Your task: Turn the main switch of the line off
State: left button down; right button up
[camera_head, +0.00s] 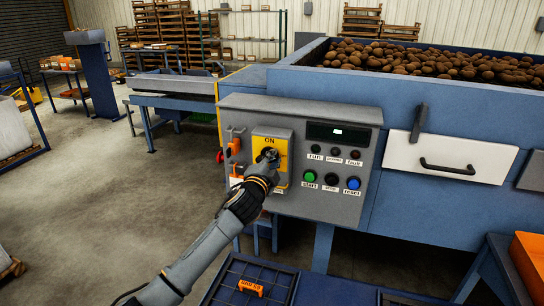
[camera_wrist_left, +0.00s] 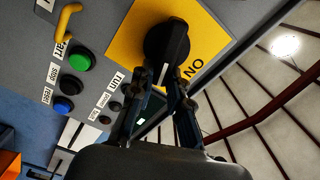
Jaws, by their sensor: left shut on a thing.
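The main switch is a black rotary knob (camera_wrist_left: 166,40) on a yellow plate (camera_head: 271,141) marked ON at the top of the plate. The plate is on the left part of the grey control panel (camera_head: 340,205). My left gripper (camera_head: 266,163) reaches up to the knob from below in the head view and covers most of it. In the left wrist view, my left gripper (camera_wrist_left: 160,85) has its two fingers on either side of the knob's handle, shut on it. A white line on the knob shows between the fingers, near the ON label. My right gripper is not in view.
Right of the switch are a green start button (camera_head: 310,177), a black button and a blue reset button (camera_head: 353,184), with lamps and a small display above. The hopper (camera_head: 470,92) of potatoes stands behind.

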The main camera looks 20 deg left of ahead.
pick_arm(q)
jog(key=shift+f+m+p, duration=0.2)
jog(key=shift+f+m, duration=0.05)
jog(key=shift+m, duration=0.75)
jog(key=shift+f+m+p, duration=0.15)
jog(key=shift+f+m, duration=0.05)
jog(key=shift+m, duration=0.8)
jog(key=shift+f, duration=0.1)
jog(key=c, duration=1.3)
grip_release()
jog(key=shift+d, duration=0.1)
jog(key=shift+s, duration=0.1)
jog(key=s, duration=1.1)
jog(key=shift+s+a, duration=0.25)
jog(key=shift+s, duration=0.15)
